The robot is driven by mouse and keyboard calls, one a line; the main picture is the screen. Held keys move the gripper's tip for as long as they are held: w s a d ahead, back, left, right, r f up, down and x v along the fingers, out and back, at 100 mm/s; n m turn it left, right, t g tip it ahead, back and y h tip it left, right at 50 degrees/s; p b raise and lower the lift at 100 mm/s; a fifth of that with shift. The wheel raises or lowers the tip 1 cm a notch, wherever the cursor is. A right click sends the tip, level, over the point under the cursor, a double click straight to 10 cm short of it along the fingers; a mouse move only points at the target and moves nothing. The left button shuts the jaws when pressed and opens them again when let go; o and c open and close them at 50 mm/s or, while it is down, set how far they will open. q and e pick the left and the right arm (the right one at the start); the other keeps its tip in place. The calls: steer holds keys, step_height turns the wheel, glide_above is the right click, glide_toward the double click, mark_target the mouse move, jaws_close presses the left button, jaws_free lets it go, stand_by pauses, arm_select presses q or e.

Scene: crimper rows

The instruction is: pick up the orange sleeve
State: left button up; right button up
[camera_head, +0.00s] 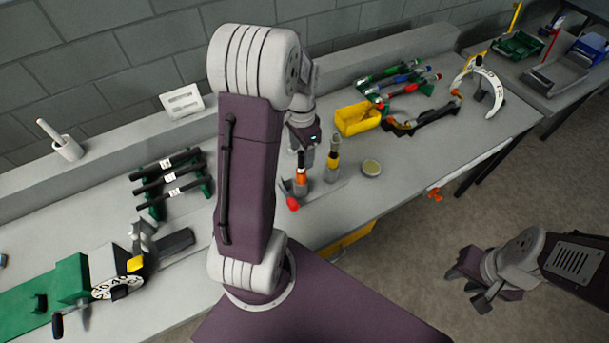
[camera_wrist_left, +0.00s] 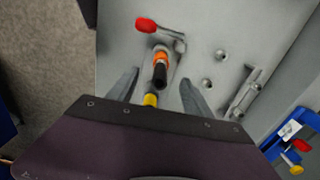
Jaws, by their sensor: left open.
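The orange sleeve (camera_head: 301,179) is a band on an upright piece with a black top, standing on the bench. In the left wrist view the orange sleeve (camera_wrist_left: 162,57) and its black top lie between the lines of my fingers. My left gripper (camera_head: 304,143) is open and empty, pointing down just above the piece; its two fingers also show in the left wrist view (camera_wrist_left: 157,91). My right gripper (camera_head: 474,281) is open and empty, off the bench at the lower right.
A red-handled tool (camera_head: 293,204) lies close in front of the orange piece. Black-handled tools on a green rack (camera_head: 172,183) are at the left.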

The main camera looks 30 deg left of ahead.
mark_target(300, 161)
arm_select(q)
steer(key=shift+w+d+f, duration=0.1)
steer(key=shift+d+f, duration=0.05)
steer(key=shift+f, duration=0.95)
steer(key=shift+s+a+f, duration=0.3)
steer(key=shift+s+f, duration=0.1)
steer(key=f, duration=0.4)
steer(key=shift+w+f+p, duration=0.3)
steer(key=shift+p, duration=0.1)
steer(key=shift+s+r, duration=0.1)
steer(key=shift+s, duration=0.1)
steer(key=c, duration=0.5)
steer(key=shift+w, duration=0.1)
jaws_close()
